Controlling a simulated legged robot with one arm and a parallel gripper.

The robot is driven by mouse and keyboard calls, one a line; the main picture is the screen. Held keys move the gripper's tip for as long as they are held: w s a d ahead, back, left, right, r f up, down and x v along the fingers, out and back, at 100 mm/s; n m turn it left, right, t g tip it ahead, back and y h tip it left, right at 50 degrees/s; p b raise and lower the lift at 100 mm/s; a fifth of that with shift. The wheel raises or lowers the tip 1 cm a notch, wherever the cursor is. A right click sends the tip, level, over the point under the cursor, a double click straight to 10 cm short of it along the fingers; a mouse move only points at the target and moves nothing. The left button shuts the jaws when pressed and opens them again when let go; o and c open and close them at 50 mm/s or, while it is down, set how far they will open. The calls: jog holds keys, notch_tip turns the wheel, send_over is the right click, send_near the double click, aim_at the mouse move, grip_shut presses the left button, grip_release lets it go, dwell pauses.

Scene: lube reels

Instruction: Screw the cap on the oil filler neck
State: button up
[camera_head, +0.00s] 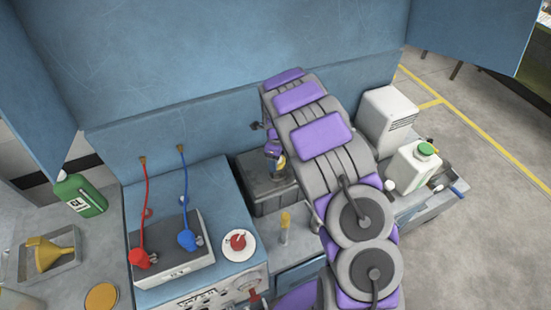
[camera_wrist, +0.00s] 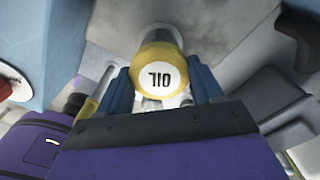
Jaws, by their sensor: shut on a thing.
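The yellow cap (camera_wrist: 158,78), with a white face marked OIL, sits between the two blue-grey fingers of my gripper (camera_wrist: 163,86) in the wrist view. The gripper is shut on it.
A blue console with a grey box (camera_head: 172,262), red and blue cables, and a red knob (camera_head: 238,241) stands left. A yellow-topped stick (camera_head: 285,220) stands in front of the block.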

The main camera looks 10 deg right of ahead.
jog(key=shift+d+m, duration=0.1)
jog(key=shift+m, duration=0.5)
jog(key=shift+m, duration=1.2)
jog(key=o, duration=1.1)
jog(key=shift+d, duration=0.15)
jog(key=shift+o, duration=0.5)
jog(key=shift+a, duration=0.25)
jog(key=shift+d+r+p, duration=0.1)
jog(key=shift+r+p, duration=0.7)
jog(key=shift+r, duration=2.2)
